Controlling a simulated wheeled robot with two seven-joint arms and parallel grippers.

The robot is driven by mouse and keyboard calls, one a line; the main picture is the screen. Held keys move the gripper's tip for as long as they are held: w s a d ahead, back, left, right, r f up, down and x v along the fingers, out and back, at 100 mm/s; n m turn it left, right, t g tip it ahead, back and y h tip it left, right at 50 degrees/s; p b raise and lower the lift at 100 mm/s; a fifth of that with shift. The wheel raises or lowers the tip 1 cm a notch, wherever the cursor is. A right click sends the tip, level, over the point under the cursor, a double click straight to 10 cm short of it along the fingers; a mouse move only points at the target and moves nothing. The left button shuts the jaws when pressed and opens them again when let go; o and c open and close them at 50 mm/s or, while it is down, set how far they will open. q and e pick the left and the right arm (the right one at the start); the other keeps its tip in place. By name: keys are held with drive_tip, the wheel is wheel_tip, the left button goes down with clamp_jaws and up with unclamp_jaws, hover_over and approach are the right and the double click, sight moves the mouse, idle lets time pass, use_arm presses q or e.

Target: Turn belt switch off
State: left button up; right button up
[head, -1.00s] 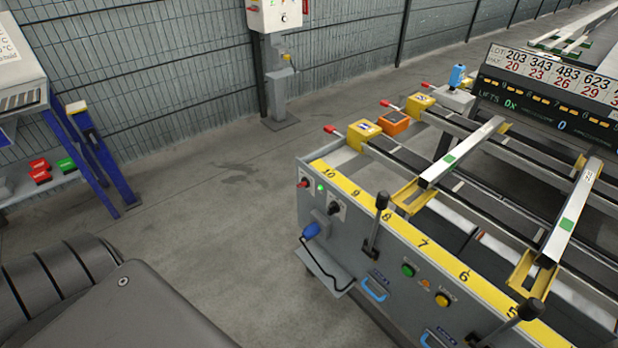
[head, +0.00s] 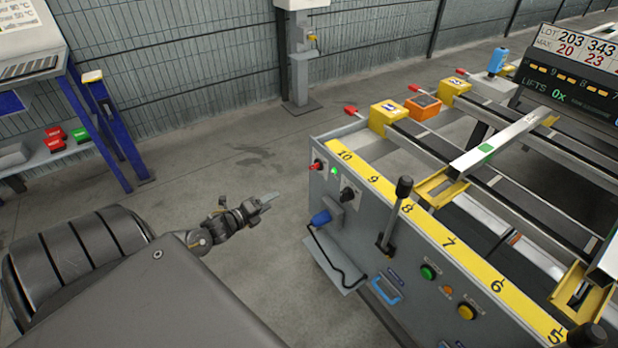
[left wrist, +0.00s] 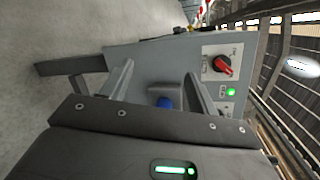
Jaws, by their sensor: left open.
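A rotary switch with a red handle (head: 316,165) sits on a light plate at the left end of the table's grey front panel. A lit green lamp (head: 334,171) is beside it, and a black knob (head: 347,194) is to the right. Which one is labelled for the belt is too small to read. The left wrist view shows the red-handled switch (left wrist: 223,66) and green lamp (left wrist: 231,92) right of the fingers. My left gripper (head: 268,199) is open and empty, left of the panel and apart from it. My right gripper is not in view.
A black lever (head: 393,222) and a green button (head: 428,272) are farther right. A blue-legged stand (head: 100,130) is at left. The floor between is clear.

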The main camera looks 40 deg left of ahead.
sight(311, 168)
use_arm(q)
drive_tip(key=w+d+r+m+t+h+b, duration=0.1)
drive_tip(key=w+d+r+m+t+h, duration=0.2)
drive_tip(key=r+m, duration=0.55)
drive_tip(key=shift+n+g+h, duration=0.6)
drive_tip(key=shift+n+g, duration=0.1)
drive_tip(key=shift+n, duration=0.15)
drive_tip(key=x, duration=0.3)
drive_tip(key=r+x, duration=0.1)
drive_tip(key=x, duration=0.2)
drive_tip(key=d+x, duration=0.1)
drive_tip(key=x, duration=0.2)
drive_tip(key=shift+d+r, duration=0.1)
drive_tip(key=shift+r, duration=0.15)
drive_tip(key=shift+w+d, duration=0.2)
drive_tip(key=shift+w, duration=0.45)
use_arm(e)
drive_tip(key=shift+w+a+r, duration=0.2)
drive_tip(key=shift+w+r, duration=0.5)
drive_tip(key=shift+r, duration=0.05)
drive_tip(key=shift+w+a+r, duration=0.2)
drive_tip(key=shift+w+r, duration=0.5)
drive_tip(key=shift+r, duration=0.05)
use_arm(q)
drive_tip(key=shift+c, duration=0.4)
drive_tip(key=c, duration=0.9)
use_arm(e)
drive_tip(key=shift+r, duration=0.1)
